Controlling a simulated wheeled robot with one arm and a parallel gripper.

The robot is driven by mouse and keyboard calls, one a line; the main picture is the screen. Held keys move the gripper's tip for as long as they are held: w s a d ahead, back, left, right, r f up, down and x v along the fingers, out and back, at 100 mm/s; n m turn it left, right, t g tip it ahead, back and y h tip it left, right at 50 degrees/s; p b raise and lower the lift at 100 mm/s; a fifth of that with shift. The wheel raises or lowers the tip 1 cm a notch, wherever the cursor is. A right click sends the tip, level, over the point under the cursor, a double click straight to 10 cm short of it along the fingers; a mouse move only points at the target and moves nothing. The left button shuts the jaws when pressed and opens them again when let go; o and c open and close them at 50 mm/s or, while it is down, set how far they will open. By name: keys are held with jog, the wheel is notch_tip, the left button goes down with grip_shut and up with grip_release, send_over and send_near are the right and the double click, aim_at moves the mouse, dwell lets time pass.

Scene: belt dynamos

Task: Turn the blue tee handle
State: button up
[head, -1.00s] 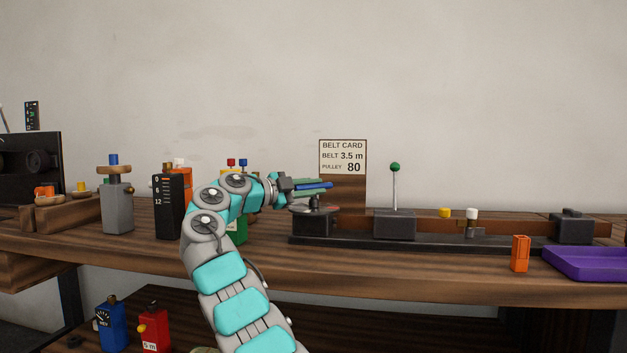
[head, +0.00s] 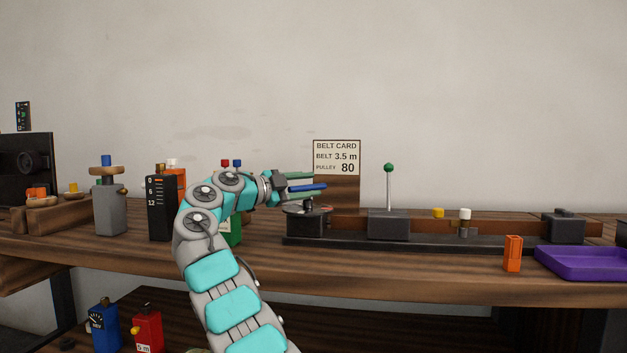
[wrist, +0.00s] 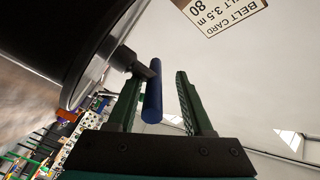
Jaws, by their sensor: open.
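The blue tee handle (head: 308,187) is a short blue bar above a dark round disc (head: 305,209) at the left end of the belt stand. In the wrist view the blue bar (wrist: 153,92) lies between the two green fingers, close to the left one, with a clear gap to the right one. Whether it touches the left finger is hard to tell. My gripper (head: 306,184) is open around the bar, reaching in from the left; its fingers also show in the wrist view (wrist: 160,98). The handle's stem is mostly hidden in the head view.
The belt card (head: 336,157) stands just behind my gripper. A green-knobbed lever (head: 389,188) rises to the right on the stand. An orange block (head: 513,253) and a purple tray (head: 585,263) are at the right. Several devices, including a grey one (head: 110,207), stand left.

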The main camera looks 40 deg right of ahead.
jog(key=shift+r+p, duration=0.65)
jog(key=shift+r, duration=0.65)
jog(key=shift+s, duration=0.15)
jog(key=shift+s+a+b, duration=0.45)
jog(key=shift+s+b, duration=0.35)
jog(key=shift+b, duration=0.4)
jog(key=s+a+r+b, duration=0.1)
jog(key=s+a+b, duration=0.6)
jog(key=s, duration=0.4)
jog(key=shift+s+a+r, duration=0.2)
jog(key=shift+s+r, duration=0.05)
jog(key=shift+s, duration=0.15)
